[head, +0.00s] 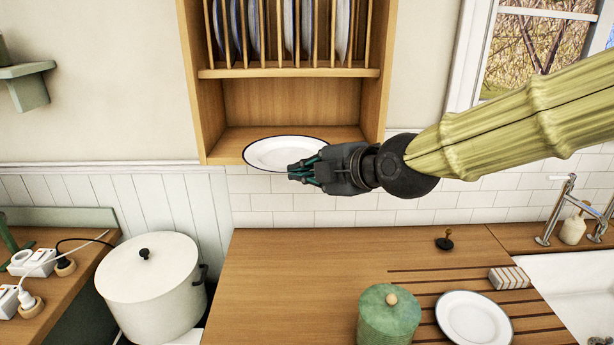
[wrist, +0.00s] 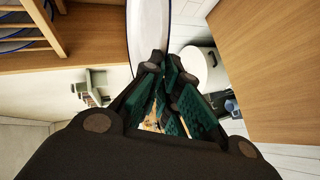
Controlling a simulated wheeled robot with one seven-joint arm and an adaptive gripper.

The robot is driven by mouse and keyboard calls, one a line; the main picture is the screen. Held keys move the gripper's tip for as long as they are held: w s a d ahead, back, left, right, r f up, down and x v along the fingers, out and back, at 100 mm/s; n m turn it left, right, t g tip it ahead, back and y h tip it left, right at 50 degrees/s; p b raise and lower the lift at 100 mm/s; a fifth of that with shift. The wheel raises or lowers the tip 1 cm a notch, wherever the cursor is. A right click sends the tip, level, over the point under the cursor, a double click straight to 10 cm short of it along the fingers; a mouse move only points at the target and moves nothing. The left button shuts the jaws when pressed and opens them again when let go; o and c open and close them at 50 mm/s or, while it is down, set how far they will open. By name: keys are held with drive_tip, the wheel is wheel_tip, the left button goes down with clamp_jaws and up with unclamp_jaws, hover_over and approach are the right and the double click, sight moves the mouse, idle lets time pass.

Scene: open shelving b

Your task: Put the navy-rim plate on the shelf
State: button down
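The navy-rim plate (head: 282,152), white with a thin dark blue rim, is level with the bottom shelf (head: 235,142) of the wooden rack. In the head view it overlaps the shelf's front edge; whether it touches the board cannot be told. My gripper (head: 300,172) is at the plate's near edge, its fingers covering part of the rim. In the wrist view the plate (wrist: 150,25) extends away from the fingertips (wrist: 160,65), which are close together on its edge. The gripper looks shut on the plate.
The rack's upper level (head: 290,72) holds several upright plates between slats. Below, the counter (head: 290,285) has a clear left part. A green lidded jar (head: 388,318) and another dark-rimmed white plate (head: 474,320) stand at right. A white pot (head: 155,290) is at left.

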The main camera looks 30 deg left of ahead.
sight(304, 151)
drive_tip(key=shift+w+a+p, duration=0.4)
drive_tip(key=shift+w+a, duration=0.75)
drive_tip(key=shift+w, duration=0.75)
drive_tip(key=shift+w+a+p, duration=0.45)
drive_tip(key=shift+w+a, duration=0.7)
drive_tip(key=shift+w, duration=0.7)
drive_tip(key=shift+w+a+p, duration=0.4)
drive_tip(key=shift+w+a, duration=0.75)
drive_tip(key=shift+w, duration=0.75)
drive_tip(key=shift+f+b, duration=0.55)
drive_tip(key=shift+f, duration=0.3)
drive_tip(key=shift+s+f, duration=0.15)
drive_tip(key=shift+f, duration=0.3)
drive_tip(key=shift+s+d+f+b, duration=0.1)
drive_tip(key=shift+f+b, duration=0.15)
drive_tip(key=shift+f, duration=0.15)
drive_tip(key=shift+s+d+f+b, duration=0.1)
drive_tip(key=shift+f+b, duration=0.15)
drive_tip(key=shift+f, duration=0.1)
drive_tip(key=shift+s+f+b, duration=0.15)
drive_tip(key=shift+f+b, duration=0.2)
drive_tip(key=shift+f, duration=0.15)
drive_tip(key=c, duration=1.7)
unclamp_jaws()
drive_tip(key=shift+o, duration=0.7)
drive_tip(key=shift+w+a, duration=0.15)
drive_tip(key=shift+w, duration=0.05)
